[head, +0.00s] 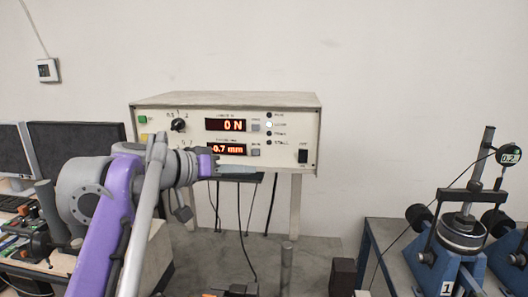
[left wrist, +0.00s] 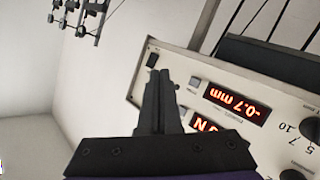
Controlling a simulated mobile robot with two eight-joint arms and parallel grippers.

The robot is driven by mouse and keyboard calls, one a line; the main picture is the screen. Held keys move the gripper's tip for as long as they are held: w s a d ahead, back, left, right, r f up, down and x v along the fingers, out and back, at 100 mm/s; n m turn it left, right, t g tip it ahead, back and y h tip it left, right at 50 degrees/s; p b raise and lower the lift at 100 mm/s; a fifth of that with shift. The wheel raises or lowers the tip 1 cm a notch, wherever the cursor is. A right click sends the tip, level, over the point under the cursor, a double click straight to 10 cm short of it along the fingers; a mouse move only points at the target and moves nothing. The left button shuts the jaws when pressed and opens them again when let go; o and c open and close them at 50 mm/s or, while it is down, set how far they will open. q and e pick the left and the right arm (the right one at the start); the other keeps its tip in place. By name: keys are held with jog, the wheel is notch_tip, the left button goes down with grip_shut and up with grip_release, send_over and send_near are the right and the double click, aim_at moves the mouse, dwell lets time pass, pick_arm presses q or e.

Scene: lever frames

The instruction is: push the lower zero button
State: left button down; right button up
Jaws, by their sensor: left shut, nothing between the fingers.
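The lower zero button (head: 256,152) is a small grey square right of the lower red display (head: 227,149), which reads -0.7 mm. In the left wrist view this button (left wrist: 195,82) shows beside the upside-down display (left wrist: 237,103). The upper zero button (head: 255,125) sits above it, next to the display (head: 225,125) reading 0 N. My left gripper (head: 252,172) is shut and empty, its fingers just below the lower button in the head view. In the left wrist view the fingertips (left wrist: 160,76) lie left of the button. I cannot tell whether they touch the panel. My right gripper is not in view.
The instrument box (head: 285,135) has a black rocker switch (head: 303,156) at right and a knob (head: 178,125) at left. Cables hang below it. A blue test rig (head: 455,250) with a dial gauge stands at the right. A monitor (head: 85,146) stands at the left.

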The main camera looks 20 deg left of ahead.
pick_arm(q)
jog(key=shift+s+a, duration=0.1)
jog(key=shift+s, duration=0.05)
jog(key=p, duration=0.2)
send_near(256, 152)
jog(key=w+d, duration=0.1)
jog(key=w+d+f, duration=0.1)
jog(key=d, duration=0.1)
jog(key=w+d+f, duration=0.1)
jog(key=w, duration=0.1)
jog(key=shift+w+d+f, duration=0.1)
jog(key=shift+d+f, duration=0.05)
jog(key=shift+d, duration=0.2)
jog(key=shift+b, duration=0.3)
dwell(1.4)
